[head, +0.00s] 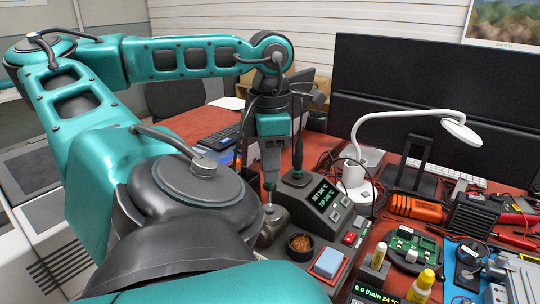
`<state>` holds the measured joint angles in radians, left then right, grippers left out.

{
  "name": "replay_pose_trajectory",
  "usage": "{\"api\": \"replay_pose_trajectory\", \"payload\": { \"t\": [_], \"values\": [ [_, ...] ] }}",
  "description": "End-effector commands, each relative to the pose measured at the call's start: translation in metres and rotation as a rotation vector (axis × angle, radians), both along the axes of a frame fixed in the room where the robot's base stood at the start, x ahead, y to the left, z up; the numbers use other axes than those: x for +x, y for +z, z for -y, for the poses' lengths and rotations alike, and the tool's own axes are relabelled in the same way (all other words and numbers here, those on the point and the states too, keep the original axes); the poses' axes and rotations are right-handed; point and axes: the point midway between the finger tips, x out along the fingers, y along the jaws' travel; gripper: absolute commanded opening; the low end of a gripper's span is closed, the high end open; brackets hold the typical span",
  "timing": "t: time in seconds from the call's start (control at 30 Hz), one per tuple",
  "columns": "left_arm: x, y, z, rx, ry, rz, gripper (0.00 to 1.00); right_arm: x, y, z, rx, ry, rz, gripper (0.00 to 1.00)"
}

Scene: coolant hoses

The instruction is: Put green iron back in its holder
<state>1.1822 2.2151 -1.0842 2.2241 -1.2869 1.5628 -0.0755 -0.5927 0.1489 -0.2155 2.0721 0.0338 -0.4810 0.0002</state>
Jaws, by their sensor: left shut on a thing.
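My left gripper (270,178) hangs down from the teal arm near the middle of the view. It is shut on the green iron (269,186), of which only a small green part shows below the fingers. Directly beneath is a grey holder (271,226) on the soldering station, partly hidden by my arm. I cannot tell from this angle whether the iron's tip is in the holder or just above it. My right gripper is not in view.
A station display (327,195), a cup of brass wool (300,243) and a blue sponge (328,263) are close by. A white lamp (355,175) and cluttered tools fill the right side.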

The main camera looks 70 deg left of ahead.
Motion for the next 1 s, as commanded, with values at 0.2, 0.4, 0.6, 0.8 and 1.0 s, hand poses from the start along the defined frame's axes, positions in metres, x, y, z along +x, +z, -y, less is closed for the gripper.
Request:
{"api": "replay_pose_trajectory", "payload": {
  "t": [0.2, 0.4, 0.6, 0.8, 1.0],
  "values": [
    [0.0002, -0.0004, 0.0, 0.0, 0.0, 0.001, 0.0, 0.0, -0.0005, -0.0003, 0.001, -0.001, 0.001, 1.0],
    [0.0002, -0.0004, -0.0001, 0.0, 0.0, 0.001, 0.0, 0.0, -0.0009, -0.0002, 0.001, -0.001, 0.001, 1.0],
    [0.0001, -0.0024, -0.0002, 0.001, 0.001, 0.001, 0.0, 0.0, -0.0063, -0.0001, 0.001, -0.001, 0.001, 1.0],
    [0.0, -0.0018, 0.0, 0.0, 0.001, 0.0, 0.0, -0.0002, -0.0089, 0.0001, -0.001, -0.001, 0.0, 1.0],
    [0.0001, -0.0015, 0.0, 0.0, 0.001, 0.001, 0.0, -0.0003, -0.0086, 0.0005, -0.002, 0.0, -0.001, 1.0]
  ]
}}
